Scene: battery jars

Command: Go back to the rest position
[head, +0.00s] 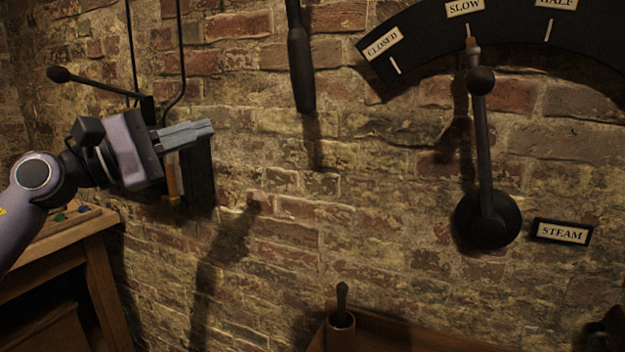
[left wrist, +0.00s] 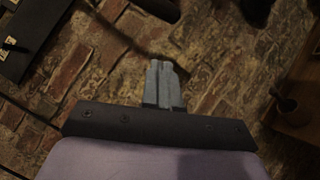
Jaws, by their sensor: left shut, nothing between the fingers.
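My left gripper (head: 207,130) reaches in from the left in the head view, in front of the brick wall. Its fingers are closed together and hold nothing. In the left wrist view the shut fingers (left wrist: 162,70) point toward the wall. A steam lever (head: 484,150) with a round knob stands almost upright on the wall at the right. Its tip points at the SLOW mark on the dark dial plate (head: 407,65). My gripper is well to the left of the lever and apart from it. My right gripper is not in view.
A dark hanging handle (head: 301,65) is at the top middle. A black lever with a ball end (head: 60,74) is behind my left arm. A wooden table (head: 95,232) is at lower left. A wooden tray (head: 385,338) with a cup (head: 340,335) is at the bottom. A STEAM label (head: 562,232) is at right.

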